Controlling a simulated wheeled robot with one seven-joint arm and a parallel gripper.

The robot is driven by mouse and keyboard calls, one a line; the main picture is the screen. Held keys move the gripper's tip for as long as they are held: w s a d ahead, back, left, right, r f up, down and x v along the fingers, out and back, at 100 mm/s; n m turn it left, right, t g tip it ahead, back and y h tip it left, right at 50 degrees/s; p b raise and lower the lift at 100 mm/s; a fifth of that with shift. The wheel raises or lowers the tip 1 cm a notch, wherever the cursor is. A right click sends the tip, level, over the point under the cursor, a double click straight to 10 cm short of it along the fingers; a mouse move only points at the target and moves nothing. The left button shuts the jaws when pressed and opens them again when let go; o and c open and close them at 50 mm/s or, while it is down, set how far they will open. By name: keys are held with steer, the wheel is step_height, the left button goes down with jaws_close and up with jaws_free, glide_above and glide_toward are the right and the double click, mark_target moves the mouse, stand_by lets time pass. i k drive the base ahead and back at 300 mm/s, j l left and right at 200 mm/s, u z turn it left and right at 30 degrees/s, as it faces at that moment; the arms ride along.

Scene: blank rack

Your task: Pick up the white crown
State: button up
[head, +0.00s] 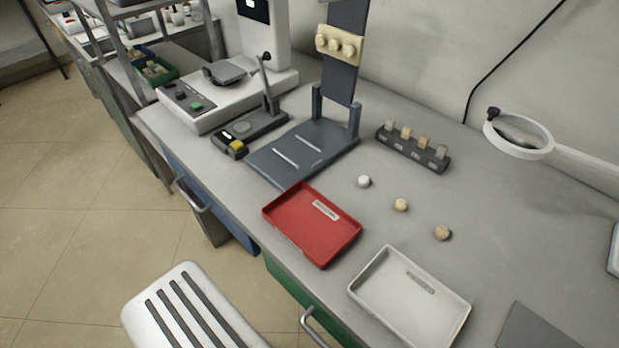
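The white crown (364,181) appears as a small whitish rounded piece standing on the grey bench top. It is too small in the picture to make out its detail. A cream-yellow piece (401,205) and a tan piece (442,232) of similar size stand to its right and nearer, apart from it and from each other. Nothing covers the white crown. My gripper is not in view.
A red tray (348,247) and a white tray (377,296), both empty, lie nearer. Behind stands a dark rack (436,163) of several blanks. A grey stand (343,143) rises to the left; a ring magnifier (547,152) hangs right. Bench around the crown is clear.

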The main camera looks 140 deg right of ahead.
mark_target(364, 181)
steer(key=l+u, duration=0.45)
steer(key=k+l+u, duration=0.1)
steer(key=l+u, duration=0.35)
steer(key=u, duration=4.55)
